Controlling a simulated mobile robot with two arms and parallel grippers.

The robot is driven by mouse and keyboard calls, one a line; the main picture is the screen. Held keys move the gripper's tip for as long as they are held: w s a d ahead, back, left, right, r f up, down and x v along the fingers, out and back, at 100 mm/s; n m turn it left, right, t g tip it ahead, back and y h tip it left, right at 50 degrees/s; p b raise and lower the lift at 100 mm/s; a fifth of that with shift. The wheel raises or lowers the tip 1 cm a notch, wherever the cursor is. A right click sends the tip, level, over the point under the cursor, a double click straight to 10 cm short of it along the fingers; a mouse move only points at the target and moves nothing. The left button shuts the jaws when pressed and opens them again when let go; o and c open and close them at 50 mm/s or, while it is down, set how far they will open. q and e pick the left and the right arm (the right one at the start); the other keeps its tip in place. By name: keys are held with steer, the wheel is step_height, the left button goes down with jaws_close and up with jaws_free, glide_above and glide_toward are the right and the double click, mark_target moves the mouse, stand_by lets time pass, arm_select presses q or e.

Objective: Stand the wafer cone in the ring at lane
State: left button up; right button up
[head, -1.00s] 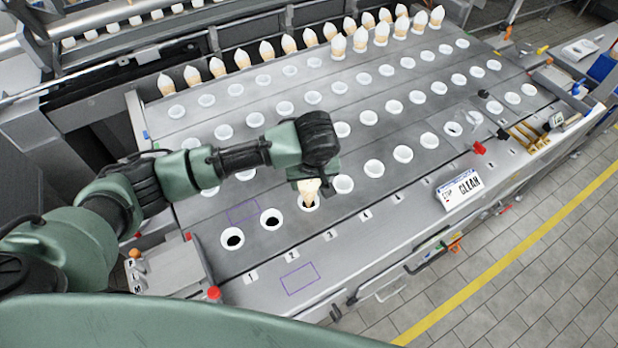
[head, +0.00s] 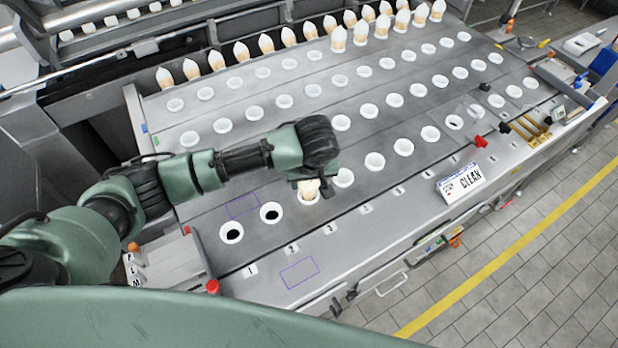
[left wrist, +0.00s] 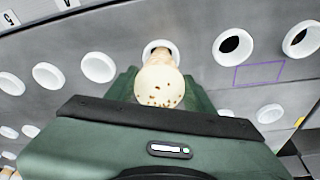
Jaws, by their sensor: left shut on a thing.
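My left gripper (head: 309,182) is shut on the wafer cone (head: 309,190). The cone has a pale, rounded top with brown specks, which shows in the left wrist view (left wrist: 159,86). I hold it over the third white ring (head: 311,199) from the left in the front row, beside the plate marked 3 (head: 330,235). The cone's lower part appears to be inside the ring's rim (left wrist: 160,43); its tip is hidden. My right gripper is not in view.
Two empty rings (head: 231,233) (head: 271,213) with dark holes lie to the left. More rings run right along the row. White-tipped cones (head: 265,43) stand at the back. A CLEAN sign (head: 461,183) and a red knob (head: 213,286) are near the front edge.

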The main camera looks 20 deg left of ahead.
arm_select(q)
steer(key=shift+f+b, duration=0.35)
steer(key=shift+f, duration=0.8)
steer(key=o, duration=0.9)
steer(key=b+v, duration=0.1)
steer(key=v, duration=0.6)
steer(key=shift+d+r+b, duration=0.1)
steer(key=shift+r+b, duration=0.3)
steer(key=shift+s, duration=0.15)
